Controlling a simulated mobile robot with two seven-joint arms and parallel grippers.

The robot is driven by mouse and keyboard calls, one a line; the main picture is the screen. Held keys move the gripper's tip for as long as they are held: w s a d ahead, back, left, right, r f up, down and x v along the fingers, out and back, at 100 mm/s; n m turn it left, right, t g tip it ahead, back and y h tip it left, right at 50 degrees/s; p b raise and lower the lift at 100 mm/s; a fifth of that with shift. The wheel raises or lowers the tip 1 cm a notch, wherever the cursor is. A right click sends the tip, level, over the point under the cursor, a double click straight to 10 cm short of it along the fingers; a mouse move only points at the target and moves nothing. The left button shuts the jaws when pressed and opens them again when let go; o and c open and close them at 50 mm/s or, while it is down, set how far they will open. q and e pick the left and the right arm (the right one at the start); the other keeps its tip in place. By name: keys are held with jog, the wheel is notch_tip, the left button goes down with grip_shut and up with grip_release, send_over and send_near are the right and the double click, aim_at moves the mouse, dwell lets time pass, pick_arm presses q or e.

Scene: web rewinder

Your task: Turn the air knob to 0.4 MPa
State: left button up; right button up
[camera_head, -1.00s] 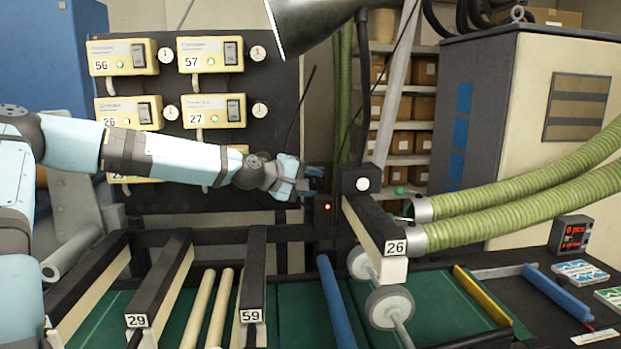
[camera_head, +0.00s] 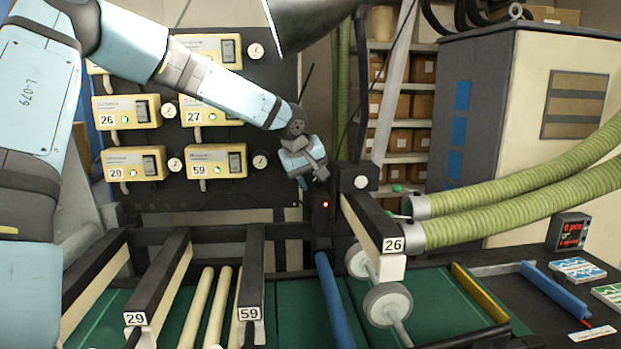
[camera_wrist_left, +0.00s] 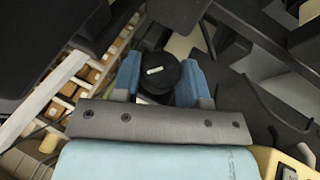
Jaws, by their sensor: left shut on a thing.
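The air knob (camera_wrist_left: 158,72) is a round black cap with a short white mark, seen in the left wrist view. My left gripper (camera_head: 318,173) is beside the dark post behind the rollers in the head view. Its blue fingers stand on either side of the knob in the wrist view, shut on it. In the head view I cannot make out the knob at the gripper. No 0.4 MPa reading is legible. My right gripper is not in view.
A black panel with several yellow numbered boxes (camera_head: 126,112) and small round gauges stands behind my left arm. A black arm labelled 26 (camera_head: 374,222) with grey wheels is right of the gripper. Green hoses (camera_head: 520,190) run right. A small red display (camera_head: 568,232) stands far right.

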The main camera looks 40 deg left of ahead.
pick_arm(q)
jog(key=shift+d+f+g+y, duration=0.1)
jog(key=shift+g+y, duration=0.4)
jog(key=shift+g, duration=0.2)
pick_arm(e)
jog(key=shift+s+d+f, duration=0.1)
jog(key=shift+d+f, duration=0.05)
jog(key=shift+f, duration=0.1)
pick_arm(q)
jog(key=o, duration=0.9)
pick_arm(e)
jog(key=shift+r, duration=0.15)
